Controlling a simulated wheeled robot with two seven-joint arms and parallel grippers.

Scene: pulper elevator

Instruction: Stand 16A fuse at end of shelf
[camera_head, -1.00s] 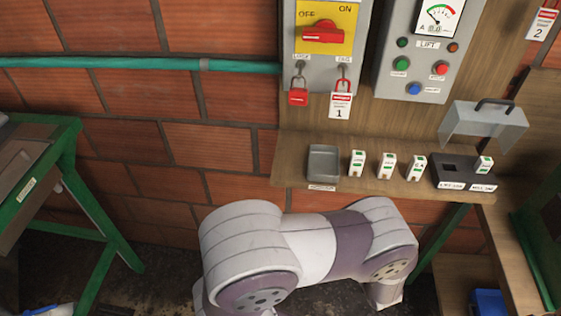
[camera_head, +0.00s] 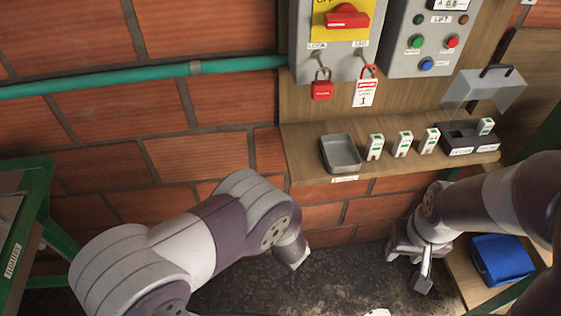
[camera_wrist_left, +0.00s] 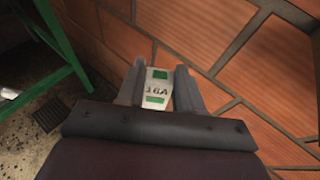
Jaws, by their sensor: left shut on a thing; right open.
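In the left wrist view, the 16A fuse (camera_wrist_left: 157,87), white with green patches, is between the two fingers of my left gripper (camera_wrist_left: 158,82), which is shut on it. A brick wall is behind it. In the head view my left arm's end is low in front of the wall, and I cannot make out its fingers or the fuse there. The wooden shelf (camera_head: 300,168) runs along the wall, with several white-green fuses (camera_head: 403,144) standing upright in a row. My right gripper (camera_head: 408,272) is open and empty, below the shelf on the right.
A grey tray (camera_head: 341,153) is at the shelf's left end. A black fuse holder (camera_head: 468,142) with one fuse (camera_head: 486,126) is at the right, under a raised clear cover (camera_head: 484,93). A red padlock (camera_head: 322,88) and a tag (camera_head: 366,93) hang above. A blue bin (camera_head: 502,260) is lower right.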

